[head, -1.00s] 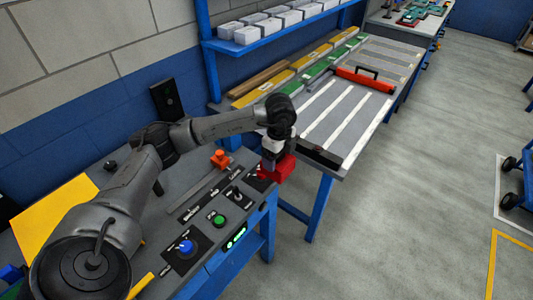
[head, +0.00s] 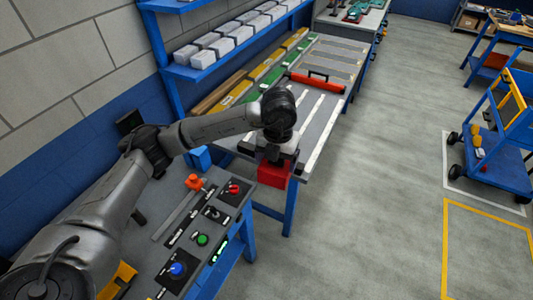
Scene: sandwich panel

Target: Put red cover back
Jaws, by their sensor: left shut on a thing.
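The red cover (head: 272,175) is a small red box. My left gripper (head: 276,160) is shut on it from above and holds it in the air, to the right of the control panel's far corner. The grey control panel (head: 155,205) carries a red knob (head: 234,188) on a black plate, uncovered, at its far right. Closer on the panel are a black switch (head: 212,212), a green button (head: 202,239) and a blue knob (head: 177,269). An orange lever handle (head: 194,182) stands beside a slot. The fingertips are mostly hidden. My right gripper is out of view.
Behind the cover is a workbench (head: 317,120) with white strips and a red bar with a black handle (head: 309,82). A blue shelf (head: 238,45) with white boxes stands against the wall. Open floor (head: 375,190) lies to the right, with a blue cart (head: 497,160).

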